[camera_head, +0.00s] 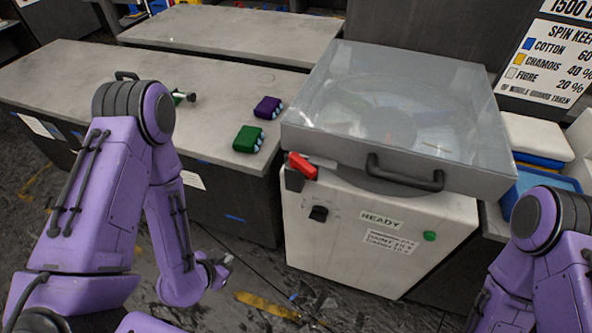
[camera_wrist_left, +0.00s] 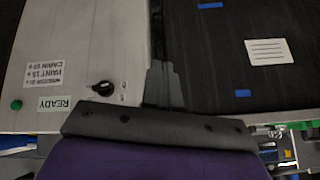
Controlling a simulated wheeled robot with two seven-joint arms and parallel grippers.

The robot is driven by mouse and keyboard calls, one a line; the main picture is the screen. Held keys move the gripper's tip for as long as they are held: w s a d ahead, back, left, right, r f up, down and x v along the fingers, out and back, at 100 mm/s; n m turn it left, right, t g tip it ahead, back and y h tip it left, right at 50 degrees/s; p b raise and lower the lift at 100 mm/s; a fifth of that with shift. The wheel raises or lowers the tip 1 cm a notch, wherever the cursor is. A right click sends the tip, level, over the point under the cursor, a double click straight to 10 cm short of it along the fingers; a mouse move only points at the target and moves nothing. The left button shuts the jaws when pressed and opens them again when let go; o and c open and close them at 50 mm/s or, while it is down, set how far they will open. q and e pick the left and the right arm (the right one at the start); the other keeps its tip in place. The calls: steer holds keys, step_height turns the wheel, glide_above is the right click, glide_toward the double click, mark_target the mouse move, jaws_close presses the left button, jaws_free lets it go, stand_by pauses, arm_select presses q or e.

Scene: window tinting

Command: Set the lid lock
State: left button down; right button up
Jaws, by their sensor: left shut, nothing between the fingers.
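The spin machine's clear lid (camera_head: 395,110) is down over the drum, with a dark handle (camera_head: 405,175) on its front edge. The red lid lock lever (camera_head: 302,166) sits on a dark bracket at the front left corner, tilted, its high end to the left. My left gripper (camera_head: 222,268) is low in front of the dark bench, left of the machine and well below the lever, touching nothing. In the left wrist view its fingers (camera_wrist_left: 163,75) are together and empty; the lever is out of that view. My right arm shows at the right edge, but its gripper does not.
The machine's front (camera_head: 375,235) carries a black knob (camera_head: 318,213), a READY label and a green button (camera_head: 429,236). A purple block (camera_head: 267,107) and a green block (camera_head: 248,139) lie on the grey bench top (camera_head: 60,80).

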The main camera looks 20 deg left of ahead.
arm_select(q)
steer(key=w+d+r+m+t+h+b, duration=0.1)
steer(key=w+d+r+m+t+h, duration=0.15)
steer(key=r+m, duration=0.4)
steer(key=w+d+r+m+t+h, duration=0.2)
steer(key=r+m+t+h, duration=0.15)
steer(key=r+m, duration=0.35)
steer(key=w+d+r+m+t+h+b, duration=0.1)
steer(key=w+d+r+m+t+h, duration=0.15)
steer(key=r+m, duration=0.4)
steer(key=m+h+b, duration=0.1)
steer(key=b, duration=0.6)
glide_toward(304, 170)
steer(key=shift+g, duration=0.35)
steer(key=p+x, duration=0.1)
steer(key=x, duration=0.1)
steer(key=p+x, duration=0.1)
steer(key=x, duration=0.2)
steer(key=shift+w+r+p, duration=0.3)
steer(key=shift+w+p, duration=0.05)
steer(key=shift+p, duration=0.05)
steer(key=shift+w+d, duration=0.4)
steer(key=shift+w, duration=0.1)
steer(key=shift+f, duration=0.1)
arm_select(e)
step_height(304, 170, down, 6)
steer(key=shift+s, duration=0.3)
steer(key=shift+f, duration=0.15)
